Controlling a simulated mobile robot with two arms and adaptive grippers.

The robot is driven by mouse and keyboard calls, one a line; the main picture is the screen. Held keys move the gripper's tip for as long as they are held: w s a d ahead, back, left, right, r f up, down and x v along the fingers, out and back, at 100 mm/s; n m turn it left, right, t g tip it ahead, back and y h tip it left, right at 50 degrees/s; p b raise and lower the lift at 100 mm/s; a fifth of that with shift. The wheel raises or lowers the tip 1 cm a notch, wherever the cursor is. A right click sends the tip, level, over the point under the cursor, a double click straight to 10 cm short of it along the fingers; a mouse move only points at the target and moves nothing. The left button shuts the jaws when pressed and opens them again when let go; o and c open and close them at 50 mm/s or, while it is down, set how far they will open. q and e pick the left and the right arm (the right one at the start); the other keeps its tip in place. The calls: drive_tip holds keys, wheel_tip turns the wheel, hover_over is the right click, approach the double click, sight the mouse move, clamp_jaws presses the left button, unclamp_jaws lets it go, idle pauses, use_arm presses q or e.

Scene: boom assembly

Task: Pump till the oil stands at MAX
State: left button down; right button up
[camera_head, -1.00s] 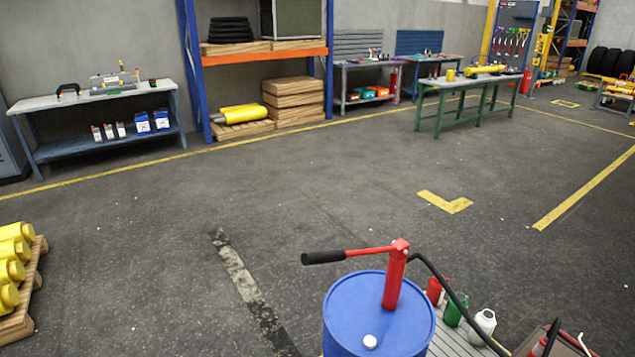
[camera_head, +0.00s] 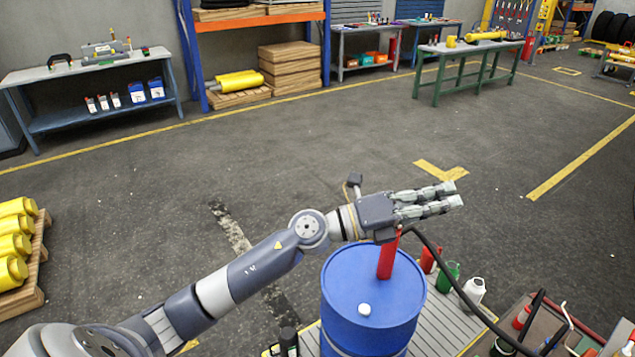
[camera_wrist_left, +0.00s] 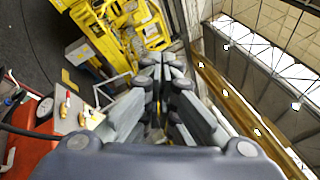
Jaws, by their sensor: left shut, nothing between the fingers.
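The blue drum (camera_head: 345,305) stands on a slatted platform, with a white cap on its top. The red hand pump (camera_head: 387,262) stands upright on the drum, and a black hose leads off from it to the right. My left gripper (camera_head: 458,193) is stretched out above the drum, over the top of the pump, pointing right. It is shut and empty; its fingers also show together in the left wrist view (camera_wrist_left: 160,75). The gripper and wrist hide the pump's head and lever in the head view. No oil gauge or MAX mark can be made out. My right gripper is not in view.
Red, green and white containers (camera_head: 473,292) stand right of the drum. A cart (camera_head: 530,318) with bottles is at the lower right. Yellow cylinders on a pallet (camera_head: 30,285) lie at the left. Open floor stretches behind the drum to the benches (camera_head: 475,48).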

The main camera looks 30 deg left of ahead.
use_arm(q)
drive_tip(key=w+a+f+m+g+y, duration=0.3)
drive_tip(key=a+f+m+g+y, duration=0.3)
drive_tip(key=a+f+m, duration=0.2)
drive_tip(key=s+a+f+n+g+y, duration=0.1)
drive_tip(key=a+g+y, duration=0.2)
drive_tip(key=a+y, duration=1.05)
drive_tip(key=a+f+h+b, duration=0.1)
drive_tip(key=a+f+h, duration=0.1)
drive_tip(key=a+f+h+b, duration=0.3)
drive_tip(key=f+h+b, duration=0.1)
drive_tip(key=f, duration=0.1)
drive_tip(key=shift+a, duration=0.4)
